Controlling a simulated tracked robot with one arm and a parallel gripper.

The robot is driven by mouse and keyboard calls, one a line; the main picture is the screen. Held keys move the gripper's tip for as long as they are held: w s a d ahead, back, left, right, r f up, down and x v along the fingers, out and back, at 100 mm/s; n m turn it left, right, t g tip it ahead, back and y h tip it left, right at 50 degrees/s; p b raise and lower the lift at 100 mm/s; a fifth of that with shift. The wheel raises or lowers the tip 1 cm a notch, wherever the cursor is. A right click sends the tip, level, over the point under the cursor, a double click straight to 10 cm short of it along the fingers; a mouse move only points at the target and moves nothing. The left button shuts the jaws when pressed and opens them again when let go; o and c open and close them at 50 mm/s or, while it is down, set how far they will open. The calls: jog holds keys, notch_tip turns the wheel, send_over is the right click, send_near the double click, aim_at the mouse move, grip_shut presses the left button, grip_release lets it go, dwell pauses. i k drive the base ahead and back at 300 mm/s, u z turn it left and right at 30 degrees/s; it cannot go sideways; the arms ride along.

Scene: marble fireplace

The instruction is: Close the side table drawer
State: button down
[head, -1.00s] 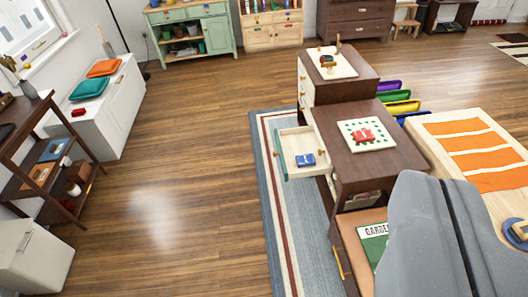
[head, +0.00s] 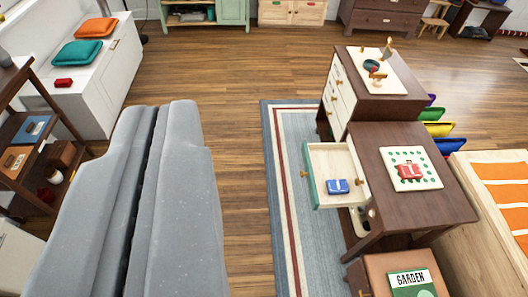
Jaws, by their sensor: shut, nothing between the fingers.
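The dark brown side table (head: 445,203) stands right of centre. Its drawer (head: 312,180) is pulled out to the left, over the rug. The drawer has pale wooden walls, a greenish front edge and small brass-coloured knobs. A small blue item (head: 337,187) lies inside it. My gripper (head: 165,106) is large and grey in the lower left. Its two fingers are together with only a thin dark seam between them, and it is empty. It appears left of the drawer with a gap of floor and rug between them, not touching it.
A white board with a red item (head: 410,171) lies on the table top. A dark cabinet with pale drawers (head: 375,90) stands behind, and a brown surface with a garden book (head: 408,283) in front. A striped rug (head: 283,200) lies below. Open wooden floor (head: 235,130) stretches left.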

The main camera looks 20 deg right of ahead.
aim_at(322, 162)
jog(key=z, duration=0.05)
jog(key=i, duration=1.2)
jog(key=z, duration=0.9)
jog(key=i, duration=0.5)
jog(key=z, duration=0.45)
